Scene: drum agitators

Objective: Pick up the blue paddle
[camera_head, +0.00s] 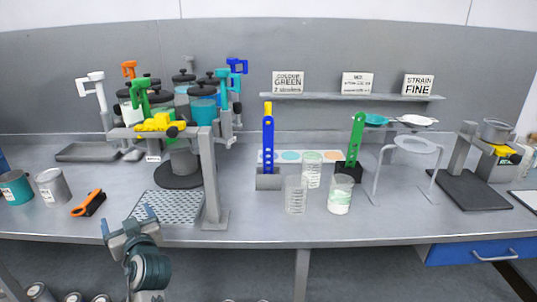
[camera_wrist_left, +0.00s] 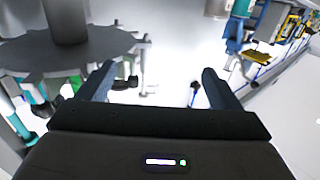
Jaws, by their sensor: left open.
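The blue paddle (camera_head: 268,146) stands upright in a grey holder (camera_head: 268,181) near the middle of the bench in the head view. It has a row of holes and a yellow tip. My left gripper (camera_head: 129,220) is open and empty at the bench's front edge, to the left of the paddle and well apart from it. In the left wrist view the two open fingers (camera_wrist_left: 157,82) have nothing between them. I cannot pick out the paddle for sure in that view. My right gripper is not in view.
A grey post stand (camera_head: 212,190) rises between my left gripper and the paddle. Clear cups (camera_head: 296,194) stand just right of the holder. A green paddle (camera_head: 356,138) stands in a black holder further right. An orange-handled tool (camera_head: 88,204) lies at left.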

